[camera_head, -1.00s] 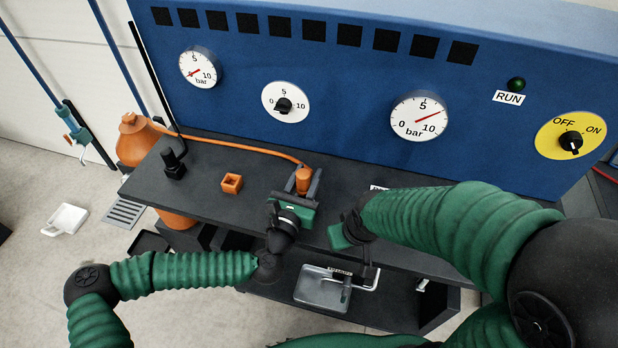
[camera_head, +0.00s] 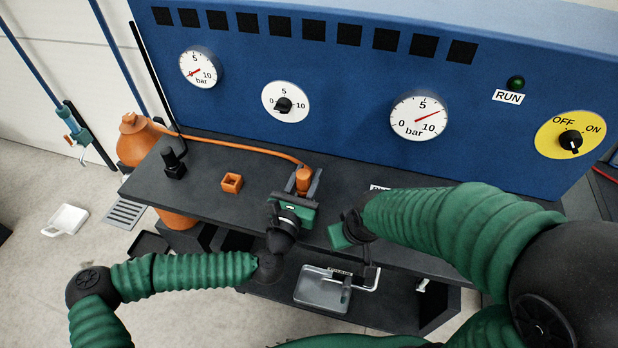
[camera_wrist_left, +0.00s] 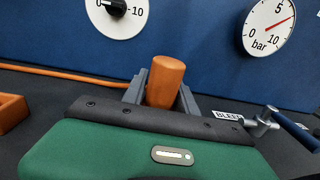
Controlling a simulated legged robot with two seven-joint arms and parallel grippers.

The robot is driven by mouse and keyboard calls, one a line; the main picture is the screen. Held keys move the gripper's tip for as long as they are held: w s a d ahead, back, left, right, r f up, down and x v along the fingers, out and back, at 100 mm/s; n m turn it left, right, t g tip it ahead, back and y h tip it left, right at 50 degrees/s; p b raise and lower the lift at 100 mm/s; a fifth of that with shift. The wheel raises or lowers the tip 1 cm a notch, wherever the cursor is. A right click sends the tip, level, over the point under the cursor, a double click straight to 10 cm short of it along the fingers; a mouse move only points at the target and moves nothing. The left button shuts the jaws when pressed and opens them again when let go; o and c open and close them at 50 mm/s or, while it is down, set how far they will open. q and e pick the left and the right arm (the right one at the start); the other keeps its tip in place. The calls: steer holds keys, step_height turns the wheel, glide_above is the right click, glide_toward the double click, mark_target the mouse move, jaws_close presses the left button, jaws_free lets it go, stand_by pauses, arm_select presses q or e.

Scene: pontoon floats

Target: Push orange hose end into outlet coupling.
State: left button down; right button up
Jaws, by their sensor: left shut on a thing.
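The orange hose end (camera_head: 303,180) stands roughly upright at the front end of the orange hose (camera_head: 235,148). My left gripper (camera_head: 304,184) is shut on it, one dark finger on each side, above the bench. In the left wrist view the orange end (camera_wrist_left: 166,80) shows between the grey fingers (camera_wrist_left: 160,98), and the green gripper body hides what is below it. I cannot make out the outlet coupling for certain. My right gripper (camera_head: 345,232) is near the bench's front edge, away from the hose end; its fingers are not clear.
An orange square block (camera_head: 231,183) with an opening and a black fitting (camera_head: 173,164) stand on the dark bench (camera_head: 205,160), left of my left gripper. The blue gauge panel (camera_head: 340,90) rises behind. A metal lever (camera_wrist_left: 262,122) is by the BLEED label.

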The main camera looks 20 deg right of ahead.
arm_select(q)
steer(key=shift+s+f+b, duration=0.25)
steer(key=shift+f+b, duration=0.35)
steer(key=shift+f, duration=0.3)
steer(key=c, duration=0.9)
jaws_free()
steer(key=shift+s, duration=0.1)
